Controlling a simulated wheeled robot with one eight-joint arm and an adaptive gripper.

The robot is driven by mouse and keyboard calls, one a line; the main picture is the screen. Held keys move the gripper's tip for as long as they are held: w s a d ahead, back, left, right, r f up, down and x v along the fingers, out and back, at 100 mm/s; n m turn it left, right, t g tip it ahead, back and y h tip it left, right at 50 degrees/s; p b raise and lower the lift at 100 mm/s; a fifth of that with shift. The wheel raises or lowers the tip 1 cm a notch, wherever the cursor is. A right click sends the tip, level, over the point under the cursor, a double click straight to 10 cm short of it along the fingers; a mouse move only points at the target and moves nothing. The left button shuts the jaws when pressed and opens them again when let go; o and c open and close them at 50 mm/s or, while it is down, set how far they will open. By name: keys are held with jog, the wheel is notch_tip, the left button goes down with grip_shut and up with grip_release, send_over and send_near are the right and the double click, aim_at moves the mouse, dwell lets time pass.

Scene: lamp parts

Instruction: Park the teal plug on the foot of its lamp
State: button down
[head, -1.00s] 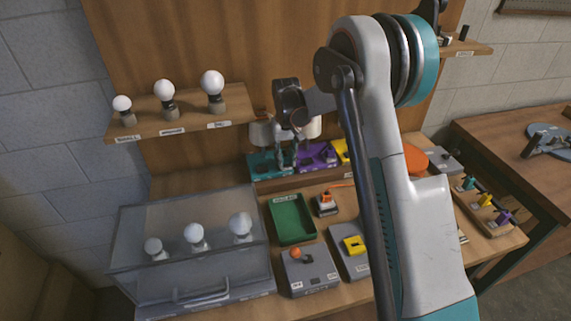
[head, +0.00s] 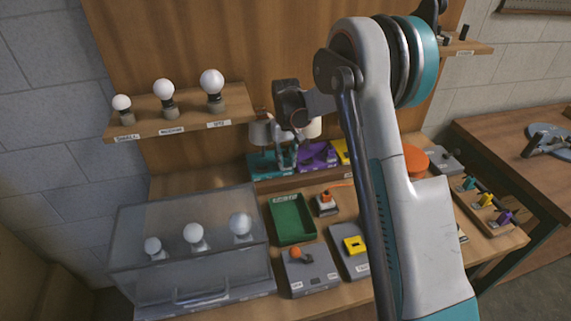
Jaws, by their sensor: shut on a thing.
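The teal lamp stands on the raised ledge at the back, in the head view, with a grey shade and a teal foot (head: 262,170). My gripper (head: 285,160) points down at this lamp, close to its right side and just over the foot. It is shut on a small piece, which I take for the teal plug; the fingers and distance mostly hide it. I cannot tell whether the piece touches the foot.
The purple lamp foot (head: 318,160) is close on the right, then a yellow one (head: 343,150). A shelf of bulbs (head: 180,115) juts out at upper left. A clear case (head: 190,250), a green tray (head: 291,220) and a rack with coloured pieces (head: 485,207) occupy the bench.

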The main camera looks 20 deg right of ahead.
aim_at(286, 155)
jog(key=c, duration=1.2)
grip_release()
notch_tip(286, 155, up, 12)
jog(key=s+r+t, duration=0.2)
jog(key=s+r, duration=0.6)
jog(key=s, duration=0.1)
jog(key=s+t, duration=0.1)
jog(key=s, duration=0.8)
jog(key=s+t, duration=0.2)
jog(key=s, duration=0.7)
jog(key=s+f+t, duration=0.1)
jog(key=s+t, duration=0.1)
jog(key=s, duration=0.7)
jog(key=shift+s+f, duration=0.1)
jog(key=shift+s, duration=0.25)
